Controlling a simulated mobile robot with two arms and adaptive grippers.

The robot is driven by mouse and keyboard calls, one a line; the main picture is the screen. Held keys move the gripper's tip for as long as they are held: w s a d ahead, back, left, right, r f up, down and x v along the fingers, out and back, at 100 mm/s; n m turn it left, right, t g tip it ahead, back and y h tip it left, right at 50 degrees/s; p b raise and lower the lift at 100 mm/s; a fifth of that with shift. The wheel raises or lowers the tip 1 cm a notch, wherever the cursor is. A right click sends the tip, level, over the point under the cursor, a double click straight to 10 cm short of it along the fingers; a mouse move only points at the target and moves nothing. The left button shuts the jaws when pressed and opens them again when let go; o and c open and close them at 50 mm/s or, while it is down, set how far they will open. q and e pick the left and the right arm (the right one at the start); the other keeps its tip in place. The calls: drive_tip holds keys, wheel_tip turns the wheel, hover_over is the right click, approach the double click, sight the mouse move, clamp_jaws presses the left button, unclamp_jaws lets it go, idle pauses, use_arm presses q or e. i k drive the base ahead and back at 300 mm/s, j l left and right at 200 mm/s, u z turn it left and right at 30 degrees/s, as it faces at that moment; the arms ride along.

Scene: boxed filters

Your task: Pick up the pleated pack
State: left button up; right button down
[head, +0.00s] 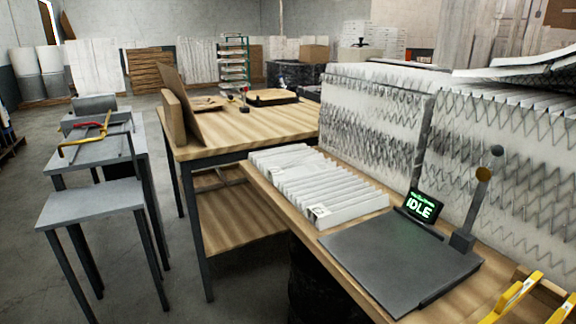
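A white pleated pack (318,186) lies flat on the wooden bench (268,181), with its rows of folds facing up. A small printed label shows at its near left corner. Its near end is close to a dark grey flat plate (400,258), and its right side lies near large upright pleated panels (375,120). Neither of my grippers is in view, and nothing is seen touching the pack.
A small screen reading "IDLE" (424,206) and a lever post (470,215) stand at the plate's back edge. Yellow-handled tools (512,299) sit at the lower right. A second wooden table (235,126) and grey stools (90,203) stand left, with open floor between.

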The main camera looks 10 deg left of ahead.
sight(277, 164)
drive_tip(key=i+j+z, duration=0.1)
drive_tip(key=z, duration=0.95)
drive_tip(key=i+j+z, duration=0.1)
drive_tip(key=j+z, duration=0.3)
drive_tip(key=j, duration=0.4)
drive_tip(key=j+z, duration=0.35)
drive_tip(key=j, duration=0.45)
drive_tip(key=j+z, duration=0.4)
drive_tip(key=j, duration=0.4)
drive_tip(key=k, duration=0.05)
